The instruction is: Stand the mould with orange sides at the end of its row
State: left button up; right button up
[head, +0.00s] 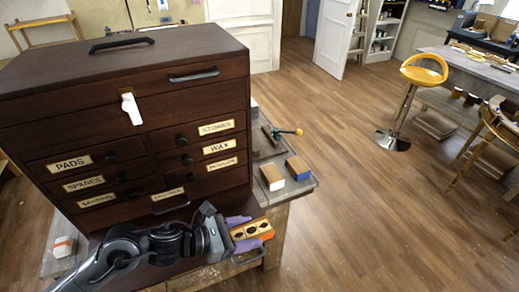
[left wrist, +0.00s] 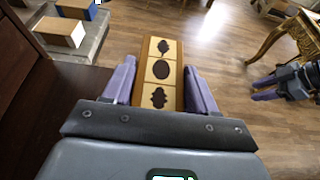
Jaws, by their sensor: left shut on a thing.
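My left gripper (head: 254,236) is shut on the mould with orange sides (head: 250,230), in front of the drawer chest at its right corner. In the left wrist view the mould (left wrist: 162,70) lies between the purple fingers, its pale face with several dark hollows turned to the camera. A white-sided block (head: 272,177) and a blue-sided block (head: 298,168), both with brown tops, stand apart on the grey bench beyond. They also show at the upper left of the left wrist view. My right gripper (left wrist: 264,88) shows only there, at the right; its opening is unclear.
The dark wooden chest (head: 130,110) with labelled drawers stands on the bench and fills the left. A tool with a green and orange end (head: 287,132) lies beyond the blocks. A white block with an orange-red patch (head: 63,246) is at the lower left. Open floor lies to the right.

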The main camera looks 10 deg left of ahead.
pick_arm(q)
jog(key=shift+n+t+y, duration=0.5)
jog(key=shift+n+t, duration=0.1)
jog(key=shift+n, duration=0.1)
jog(key=s+f, duration=0.1)
jog(key=s+a+f, duration=0.1)
jog(key=f, duration=0.1)
jog(key=s+a+f, duration=0.1)
jog(key=f, duration=0.1)
jog(key=shift+a, duration=0.25)
jog(key=a+n+t+y, duration=0.1)
jog(key=a, duration=0.1)
jog(key=w+a+r+n+t+y, duration=0.1)
jog(key=w+a+n+t+y, duration=0.1)
jog(key=a, duration=0.1)
jog(key=shift+a+r+n, duration=0.3)
jog(key=w+a+r+n+t+y+p, duration=0.1)
jog(key=w+a+r+n+t+y, duration=0.1)
jog(key=w+a+r+n+y, duration=0.25)
notch_tip(320, 180, up, 39)
jog(key=w+n+y+p, duration=0.1)
jog(key=n+y+p, duration=0.1)
jog(key=p, duration=2.5)
jog(key=shift+w+a+t+y, duration=0.15)
jog(key=shift+a+t+y, duration=0.15)
jog(key=shift+a+y, duration=0.25)
